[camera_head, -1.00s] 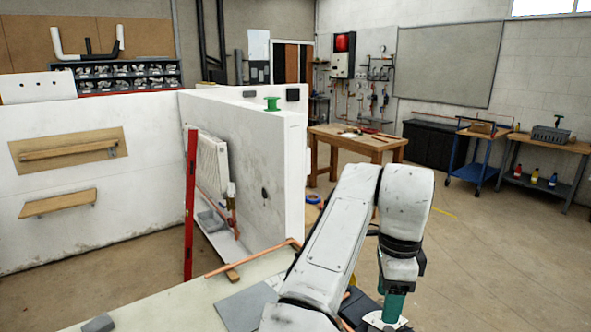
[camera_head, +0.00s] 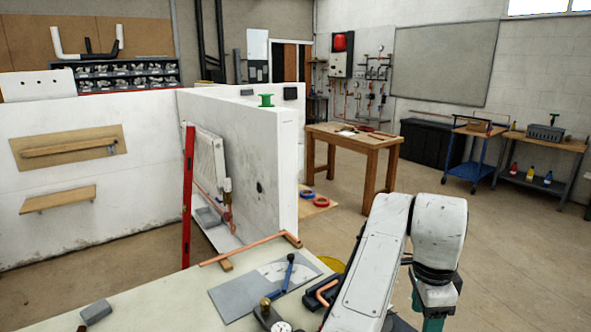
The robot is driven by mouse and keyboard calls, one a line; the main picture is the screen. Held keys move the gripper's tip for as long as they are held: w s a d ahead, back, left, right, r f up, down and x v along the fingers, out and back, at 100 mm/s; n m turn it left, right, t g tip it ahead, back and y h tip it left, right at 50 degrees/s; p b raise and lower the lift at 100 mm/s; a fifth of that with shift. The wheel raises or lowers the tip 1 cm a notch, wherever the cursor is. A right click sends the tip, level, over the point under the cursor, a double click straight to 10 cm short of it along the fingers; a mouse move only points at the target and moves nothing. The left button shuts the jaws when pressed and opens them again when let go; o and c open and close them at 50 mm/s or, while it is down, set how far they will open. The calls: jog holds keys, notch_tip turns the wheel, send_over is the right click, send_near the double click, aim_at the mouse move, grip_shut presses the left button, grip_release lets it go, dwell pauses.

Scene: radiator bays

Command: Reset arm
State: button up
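My white arm rises from the bottom right of the head view, bends at its top and points down at the right of the bench. Its end runs out of the bottom edge of the picture, so my gripper's fingers do not show. Nothing held can be seen. The pale bench (camera_head: 150,312) lies below and to the left of the arm. On it are a grey plate (camera_head: 235,297), a blue-handled tool (camera_head: 287,272) and a copper pipe (camera_head: 243,248) resting on wooden blocks.
A grey block (camera_head: 96,312) and a gauge (camera_head: 281,326) also lie on the bench. Behind stand a white partition wall (camera_head: 270,150), a red level (camera_head: 187,195) and a radiator (camera_head: 208,155). A wooden table (camera_head: 355,140) stands further back. Floor right of my arm is clear.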

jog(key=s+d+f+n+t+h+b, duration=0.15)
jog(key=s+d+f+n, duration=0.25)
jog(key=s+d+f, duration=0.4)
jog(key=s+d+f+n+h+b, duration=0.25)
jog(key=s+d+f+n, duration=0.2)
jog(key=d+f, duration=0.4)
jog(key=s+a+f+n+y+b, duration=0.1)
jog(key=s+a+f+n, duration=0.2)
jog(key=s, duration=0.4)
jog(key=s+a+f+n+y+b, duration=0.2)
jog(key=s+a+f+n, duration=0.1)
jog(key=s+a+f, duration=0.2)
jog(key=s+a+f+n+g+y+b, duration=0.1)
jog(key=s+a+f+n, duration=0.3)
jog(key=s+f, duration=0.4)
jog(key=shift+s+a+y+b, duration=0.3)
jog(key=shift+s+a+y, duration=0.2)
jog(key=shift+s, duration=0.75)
